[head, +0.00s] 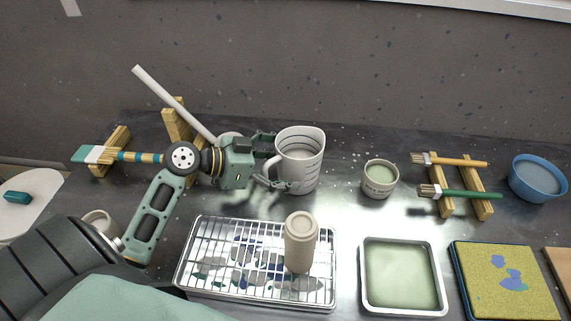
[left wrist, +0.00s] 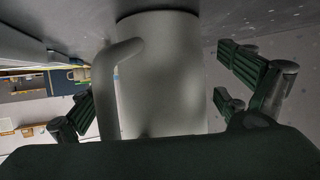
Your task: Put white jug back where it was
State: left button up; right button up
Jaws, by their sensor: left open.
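The white jug (head: 303,164) stands upright on the dark metal bench, left of the small glaze cup. Its handle is on its left side. My left gripper (head: 268,162) comes in from the left at the handle side, with its fingers apart around the handle area. In the left wrist view the jug (left wrist: 165,80) and its handle fill the middle, between the spread fingers of the left gripper (left wrist: 165,110). I cannot tell whether any finger touches the jug. My right gripper is not in view.
A beige bottle (head: 299,243) stands on a wire rack over a tray (head: 215,290) in front. A glaze cup (head: 379,179), a green-filled tray (head: 402,310), brushes on a wooden rest (head: 475,208) and a blue bowl (head: 538,178) are to the right.

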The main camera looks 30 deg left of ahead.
pick_arm(q)
jog(key=shift+r, duration=0.15)
jog(key=b+v, duration=0.1)
jog(key=v, duration=1.1)
jog(key=shift+b, duration=0.35)
